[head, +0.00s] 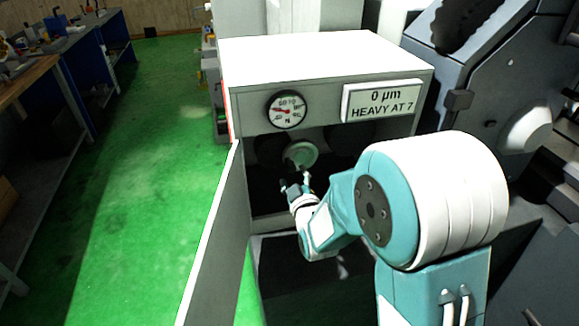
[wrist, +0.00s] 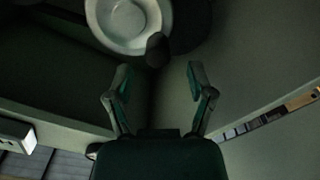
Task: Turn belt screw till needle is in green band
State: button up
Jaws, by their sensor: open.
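The dial gauge (head: 286,109) is on the cabinet front; its red needle points left and slightly up. I cannot make out a green band at this size. A pale round wheel (head: 302,153) sits inside the open cabinet below the gauge, and fills the top of the wrist view (wrist: 130,22). A dark rounded knob (wrist: 157,49), possibly the belt screw, stands at the wheel's lower right edge. My gripper (head: 296,181) is just below the wheel. In the wrist view its two fingers (wrist: 159,72) are open and empty, with the knob just beyond and between their tips.
An open door panel (head: 213,240) stands left of my arm. Dark machine parts (head: 500,90) are at the right. The green floor (head: 150,160) at left is clear, with workbenches (head: 60,60) beyond.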

aim_at(291, 170)
jog(key=shift+x, duration=2.2)
grip_shut()
